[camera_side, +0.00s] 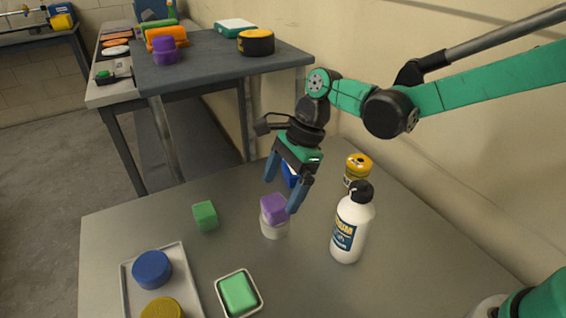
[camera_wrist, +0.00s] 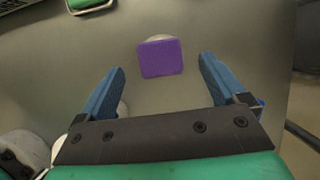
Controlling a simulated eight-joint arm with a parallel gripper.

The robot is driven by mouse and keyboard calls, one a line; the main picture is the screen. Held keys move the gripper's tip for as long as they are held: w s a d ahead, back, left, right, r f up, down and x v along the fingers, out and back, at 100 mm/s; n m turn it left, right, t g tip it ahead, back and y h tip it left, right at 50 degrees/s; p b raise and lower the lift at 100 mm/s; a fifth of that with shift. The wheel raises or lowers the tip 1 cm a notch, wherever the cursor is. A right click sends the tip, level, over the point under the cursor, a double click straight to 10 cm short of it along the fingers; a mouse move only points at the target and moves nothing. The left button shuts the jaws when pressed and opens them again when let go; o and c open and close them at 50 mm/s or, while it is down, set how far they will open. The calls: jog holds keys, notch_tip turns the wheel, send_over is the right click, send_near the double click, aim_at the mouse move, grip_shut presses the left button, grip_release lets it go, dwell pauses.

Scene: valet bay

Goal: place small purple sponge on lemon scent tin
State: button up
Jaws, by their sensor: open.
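A small purple sponge (camera_side: 273,208) sits on top of a short white round container (camera_side: 275,230) on the near table. The wrist view shows the sponge (camera_wrist: 160,58) from above, with a sliver of white at its edge. No label on the white container can be read. A yellow-topped tin (camera_side: 357,165) stands behind the white bottle; I cannot tell which of the two is the lemon scent tin. My gripper (camera_side: 280,197) is open and empty, its blue fingers just above and around the sponge, apart from it in the wrist view (camera_wrist: 162,64).
A green cube (camera_side: 205,216), a green block in a dish (camera_side: 238,294) and a tray (camera_side: 129,285) with round pads lie left and front. A higher table (camera_side: 215,72) stands behind.

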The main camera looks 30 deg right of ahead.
jog(key=v, duration=0.8)
jog(key=s+d+n+t+h, duration=0.2)
jog(key=d+n, duration=0.4)
jog(key=n, duration=0.3)
jog(key=s+d+f+n+t+h, duration=0.1)
jog(key=s+d+n+t+h, duration=0.1)
jog(key=s+d+n+t, duration=0.3)
jog(key=s+d+n, duration=0.1)
jog(key=s+n, duration=0.1)
jog(key=n, duration=0.2)
jog(key=shift+s+h, duration=0.15)
jog(key=shift+h, duration=0.15)
